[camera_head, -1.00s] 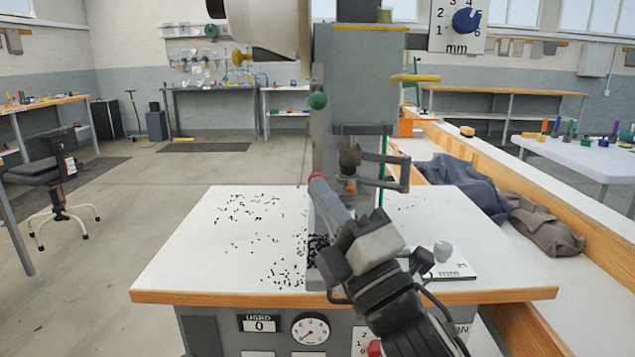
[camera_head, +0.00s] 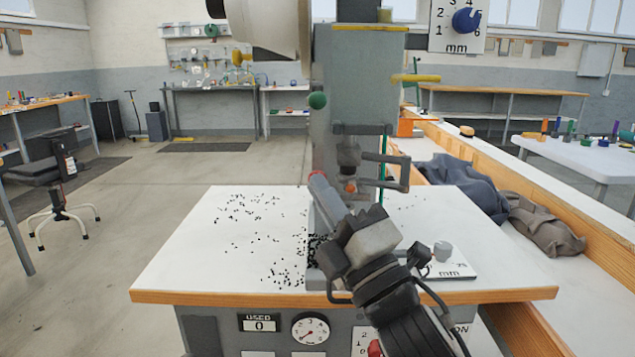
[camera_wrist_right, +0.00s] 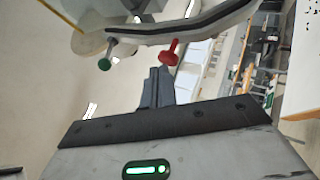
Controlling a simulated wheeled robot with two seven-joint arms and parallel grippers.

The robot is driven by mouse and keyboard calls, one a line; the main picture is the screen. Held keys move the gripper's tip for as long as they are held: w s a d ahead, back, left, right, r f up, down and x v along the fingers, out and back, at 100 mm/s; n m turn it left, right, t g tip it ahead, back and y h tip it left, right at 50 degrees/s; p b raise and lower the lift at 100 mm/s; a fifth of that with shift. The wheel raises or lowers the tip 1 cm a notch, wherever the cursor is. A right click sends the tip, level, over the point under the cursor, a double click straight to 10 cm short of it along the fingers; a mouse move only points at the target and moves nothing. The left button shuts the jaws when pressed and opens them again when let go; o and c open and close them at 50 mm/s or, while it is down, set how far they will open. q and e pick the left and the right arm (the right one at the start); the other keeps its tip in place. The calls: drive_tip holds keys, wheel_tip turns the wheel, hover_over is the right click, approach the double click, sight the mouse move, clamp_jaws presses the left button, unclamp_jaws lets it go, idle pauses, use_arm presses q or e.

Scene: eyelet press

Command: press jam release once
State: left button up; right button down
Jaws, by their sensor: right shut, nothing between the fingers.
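The eyelet press (camera_head: 355,85) stands at the back of the white table. My right gripper (camera_head: 322,188) is shut and empty, pointing up and left in front of the press column. A red knob (camera_wrist_right: 170,52) shows close to its fingertips in the wrist view (camera_wrist_right: 158,72); I cannot tell whether they touch. A red cap (camera_head: 316,176) shows at the fingertips in the head view. A green knob (camera_head: 317,100) sits higher on the press's left, and a green knob also shows in the wrist view (camera_wrist_right: 104,63). No jam release label is readable. My left gripper is not in view.
Small black bits (camera_head: 285,245) lie scattered on the table (camera_head: 190,250). The front panel holds a USED counter (camera_head: 261,323) reading 0 and a gauge (camera_head: 310,329). Dark cloths (camera_head: 460,180) lie right of the table.

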drive_tip(key=shift+w, duration=0.25)
idle(0.5)
drive_tip(key=shift+s, duration=1.2)
drive_tip(key=s+p, duration=0.1)
drive_tip(key=s, duration=0.4)
idle(0.3)
